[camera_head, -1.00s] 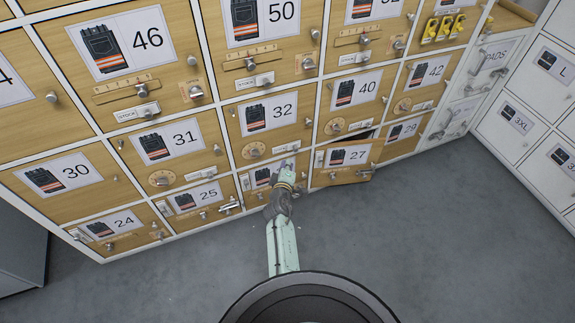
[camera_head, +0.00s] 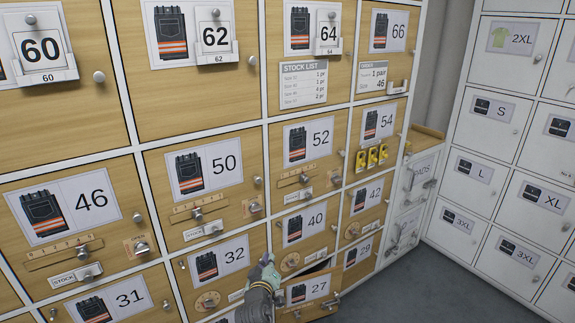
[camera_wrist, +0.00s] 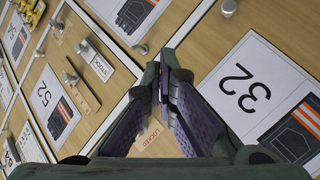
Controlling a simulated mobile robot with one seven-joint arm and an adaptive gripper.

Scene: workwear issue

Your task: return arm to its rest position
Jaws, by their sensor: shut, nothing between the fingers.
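My gripper (camera_head: 267,264) is in front of the locker wall in the head view, near the border between doors 32 (camera_head: 238,255) and 40 (camera_head: 302,226). It is upper left of the door 27 label (camera_head: 297,293). My arm runs down from it out of the frame. In the wrist view, the two purple-padded fingers of my gripper (camera_wrist: 161,82) come together at their tips with nothing seen between them. A door labelled 32 (camera_wrist: 250,92) fills the right side of that view.
Door 27 looks ajar, with a dark gap along its top (camera_head: 317,269). Knobs and locks stick out from the doors, such as the lock on door 46 (camera_head: 141,247). White lockers (camera_head: 497,150) stand at right, with grey floor (camera_head: 455,285) before them.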

